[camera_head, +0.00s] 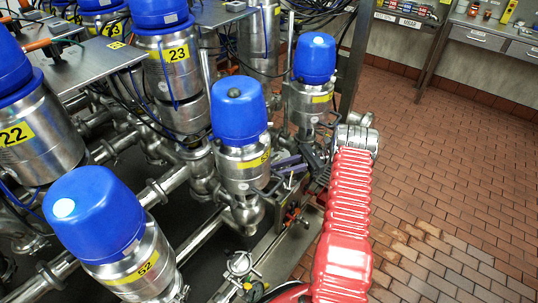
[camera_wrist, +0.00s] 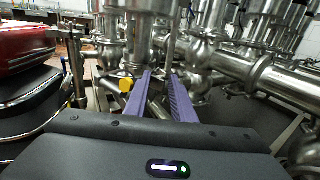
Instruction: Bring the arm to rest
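My red arm (camera_head: 345,235) stretches forward along the right side of the valve matrix. My gripper (camera_head: 289,164) is low beside the valve with a blue cap (camera_head: 239,112), partly hidden among the fittings. In the wrist view my gripper (camera_wrist: 160,74) shows two purple fingers spread apart with a gap between them. No held object can be made out there. Steel pipework shows behind and between the fingers. A small yellow part (camera_wrist: 126,84) is just left of the left fingertip.
More blue-capped valves stand close by, one marked 52 (camera_head: 118,235) in front, one (camera_head: 314,65) behind and one marked 23 (camera_head: 168,50). In the wrist view a thick steel pipe (camera_wrist: 235,70) crosses on the right. The brick floor (camera_head: 450,190) at right is clear. A workbench (camera_head: 490,40) stands behind.

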